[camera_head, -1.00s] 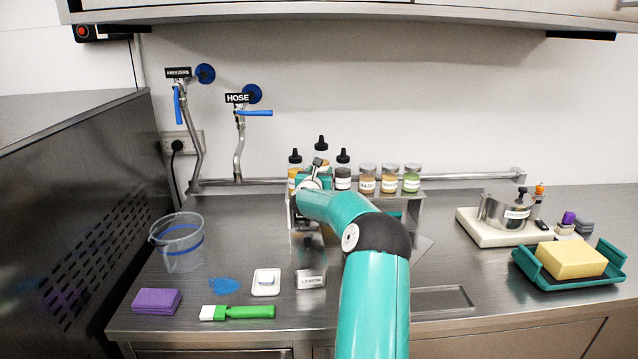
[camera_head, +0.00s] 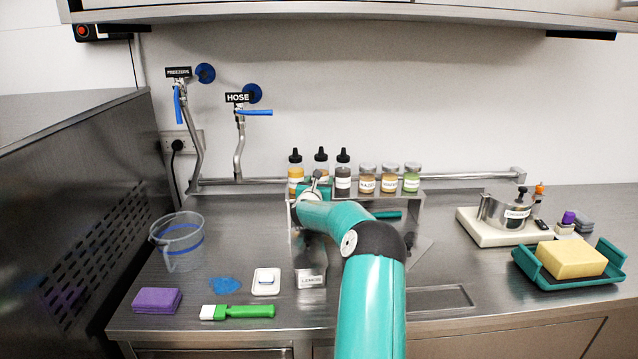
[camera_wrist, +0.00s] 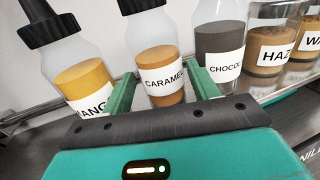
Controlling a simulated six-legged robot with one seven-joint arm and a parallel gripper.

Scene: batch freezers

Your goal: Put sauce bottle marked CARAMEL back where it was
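The CARAMEL bottle (camera_wrist: 162,75) is clear with a black cap and orange-brown sauce. It is upright in the bottle row, between the mango-coloured bottle (camera_wrist: 82,85) reading "ANG" and the dark CHOCOL... bottle (camera_wrist: 218,55). In the head view the CARAMEL bottle (camera_head: 321,156) has its cap level with its neighbours' caps; its lower part is hidden by my arm.
Jars (camera_head: 390,180) stand right of the bottles on the shelf. A LEMON container (camera_head: 311,277), a white dish (camera_head: 266,284), a green-handled brush (camera_head: 240,311) and a clear bucket (camera_head: 180,245) are at front left. A white scale with a pot (camera_head: 505,212) and a sponge tray (camera_head: 570,284) are at right.

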